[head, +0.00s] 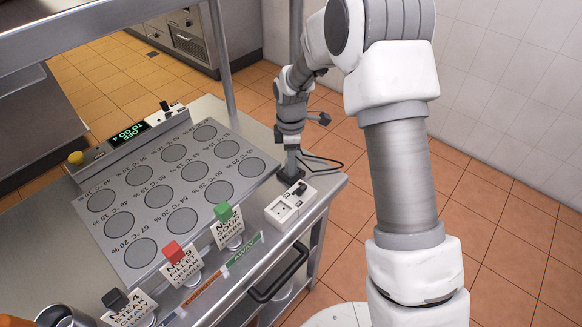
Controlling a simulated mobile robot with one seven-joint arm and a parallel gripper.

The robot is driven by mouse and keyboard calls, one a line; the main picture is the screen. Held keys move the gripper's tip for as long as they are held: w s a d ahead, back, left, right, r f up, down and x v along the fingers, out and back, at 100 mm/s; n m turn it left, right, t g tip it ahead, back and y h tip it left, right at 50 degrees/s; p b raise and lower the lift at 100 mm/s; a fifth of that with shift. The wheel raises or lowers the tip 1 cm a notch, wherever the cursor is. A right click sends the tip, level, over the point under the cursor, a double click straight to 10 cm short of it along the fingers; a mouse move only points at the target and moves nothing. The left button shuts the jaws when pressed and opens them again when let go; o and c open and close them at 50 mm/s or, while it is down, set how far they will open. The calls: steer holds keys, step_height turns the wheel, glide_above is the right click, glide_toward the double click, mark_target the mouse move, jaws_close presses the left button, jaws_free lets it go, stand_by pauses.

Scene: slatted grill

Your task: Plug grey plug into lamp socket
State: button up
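A white socket block (283,212) lies at the right end of the steel counter. Its near outlet is empty; a small dark piece (299,188) sits at its far end, too small to tell whether it is a plug or a switch. My gripper (290,139) points down just beyond the block, apart from it in the picture. Its fingers are too small and blurred to tell whether they are open or hold anything. A thin black cable (330,160) loops at the counter's right edge near it. I cannot make out a grey plug or which outlet belongs to a lamp.
A grey plate with round marked spots (167,197) fills the counter's left. Card stands with green (223,212), red (173,251) and black (115,299) clips line the front. A display unit (131,131) stands behind. A shelf post (221,55) rises at the back.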

jaws_close()
steer(key=shift+r, duration=0.15)
steer(key=shift+r, duration=0.25)
steer(key=r, duration=0.4)
steer(key=shift+s+d, duration=0.1)
steer(key=shift+d, duration=0.3)
steer(key=s+d+r, duration=0.5)
steer(key=d+r, duration=0.1)
steer(key=d, duration=0.3)
steer(key=shift+s+b, duration=0.4)
steer(key=shift+r, duration=0.1)
